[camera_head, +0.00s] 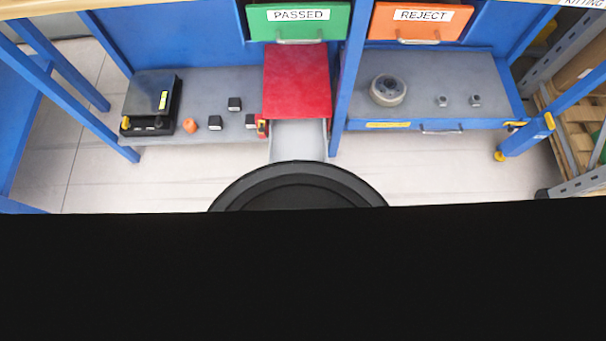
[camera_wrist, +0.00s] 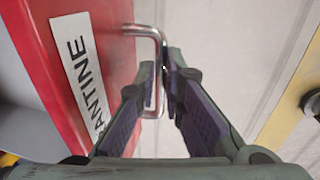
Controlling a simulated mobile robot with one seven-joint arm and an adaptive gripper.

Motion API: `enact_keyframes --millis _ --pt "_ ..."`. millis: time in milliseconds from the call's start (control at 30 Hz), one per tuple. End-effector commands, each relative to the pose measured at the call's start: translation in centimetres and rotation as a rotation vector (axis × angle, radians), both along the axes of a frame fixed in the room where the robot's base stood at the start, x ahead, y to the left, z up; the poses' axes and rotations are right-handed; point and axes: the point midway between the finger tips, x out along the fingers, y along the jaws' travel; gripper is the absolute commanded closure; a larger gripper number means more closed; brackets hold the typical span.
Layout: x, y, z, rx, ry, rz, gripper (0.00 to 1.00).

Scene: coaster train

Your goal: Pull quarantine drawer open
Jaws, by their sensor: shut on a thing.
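The red quarantine drawer front (camera_wrist: 100,50) shows in the wrist view with a white label (camera_wrist: 80,70) reading "...ANTINE". Its metal bar handle (camera_wrist: 143,31) stands out from the front. My gripper (camera_wrist: 160,82) is shut on the handle, one finger on each side of the bar. In the head view, a red unit (camera_head: 297,80) stands on the bench, and the light grey drawer interior (camera_head: 298,136) extends out from it toward me, so the drawer is at least partly open. The drawer front, handle and gripper are hidden there behind my own black body parts.
Closed green PASSED (camera_head: 298,22) and orange REJECT (camera_head: 415,22) drawers hang above. The grey bench (camera_head: 220,85) carries a black case (camera_head: 152,102), small black blocks and an orange piece (camera_head: 188,124). A round part (camera_head: 388,90) sits right. Floor in front is clear.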

Motion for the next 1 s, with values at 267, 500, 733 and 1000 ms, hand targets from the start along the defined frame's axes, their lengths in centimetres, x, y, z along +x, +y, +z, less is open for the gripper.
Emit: enact_keyframes --millis 267,500,733,1000 --pt "-0.30 0.05 -0.02 0.001 0.000 0.000 1.00" --pt "-0.28 0.04 -0.02 0.001 0.000 0.000 0.84" --pt "-0.28 0.02 -0.02 0.000 0.000 0.000 0.70" --pt "-0.19 0.01 -0.04 0.000 -0.001 0.000 0.70"
